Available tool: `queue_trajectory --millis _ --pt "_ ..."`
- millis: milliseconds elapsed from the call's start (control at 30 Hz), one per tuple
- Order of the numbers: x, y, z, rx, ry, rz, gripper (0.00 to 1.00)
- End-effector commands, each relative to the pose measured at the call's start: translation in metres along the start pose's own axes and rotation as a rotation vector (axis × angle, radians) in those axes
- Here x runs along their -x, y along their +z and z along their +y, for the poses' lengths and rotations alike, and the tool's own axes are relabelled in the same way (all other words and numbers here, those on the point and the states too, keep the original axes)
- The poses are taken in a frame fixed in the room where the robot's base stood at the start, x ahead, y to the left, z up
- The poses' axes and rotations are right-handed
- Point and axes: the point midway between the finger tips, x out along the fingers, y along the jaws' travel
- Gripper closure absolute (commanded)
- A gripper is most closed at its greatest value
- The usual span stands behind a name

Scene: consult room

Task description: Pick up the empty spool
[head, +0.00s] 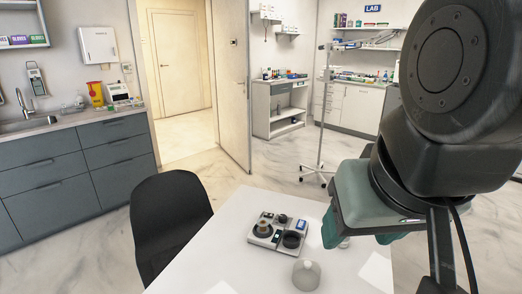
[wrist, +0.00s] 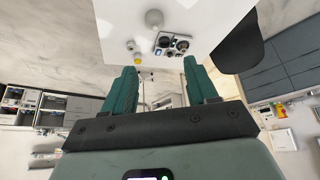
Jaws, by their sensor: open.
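A pale tray (head: 266,243) lies on the white table. A round, spool-like piece (head: 263,228) with a brownish middle sits in its left part; I cannot tell surely whether it is the empty spool. A black ring-shaped piece (head: 291,240) sits at the tray's right. The tray (wrist: 160,41) also shows in the wrist view, with its small round pieces hard to tell apart. My gripper (wrist: 162,76) is open, its two teal fingers apart with nothing between them. In the head view my gripper (head: 362,232) is above the table's right side, right of the tray.
A pale domed object (head: 306,275) stands in front of the tray. A small yellow-topped piece (wrist: 138,57) shows near the tray in the wrist view. A black chair (head: 168,222) is at the table's left. The white table (head: 215,262) is clear left of the tray.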

Motion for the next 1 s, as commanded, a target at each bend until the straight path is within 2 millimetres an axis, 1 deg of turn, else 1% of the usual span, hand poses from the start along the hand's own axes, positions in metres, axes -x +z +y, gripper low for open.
queue_trajectory --millis 267,367,467,567,600,667,700,767,800,867,900,967,1000 --pt "0.000 -0.001 0.000 0.000 0.000 0.001 0.45" --pt "-0.002 -0.011 0.000 -0.006 -0.001 -0.005 0.45" --pt "-0.009 -0.036 -0.001 -0.022 0.000 -0.015 0.45" --pt "-0.025 -0.076 -0.003 -0.048 0.002 -0.030 0.45" --pt "-0.034 -0.093 -0.004 -0.061 0.004 -0.036 0.45" --pt "-0.050 -0.118 -0.007 -0.078 0.008 -0.043 0.45" --pt "-0.061 -0.135 -0.009 -0.089 0.010 -0.046 0.45" --pt "-0.081 -0.158 -0.013 -0.106 0.015 -0.053 0.45" --pt "-0.096 -0.172 -0.016 -0.115 0.018 -0.057 0.45" --pt "-0.121 -0.192 -0.021 -0.130 0.024 -0.063 0.45" --pt "-0.138 -0.204 -0.024 -0.139 0.029 -0.068 0.45" --pt "-0.166 -0.221 -0.031 -0.152 0.035 -0.073 0.45" --pt "-0.186 -0.231 -0.035 -0.160 0.040 -0.077 0.45"
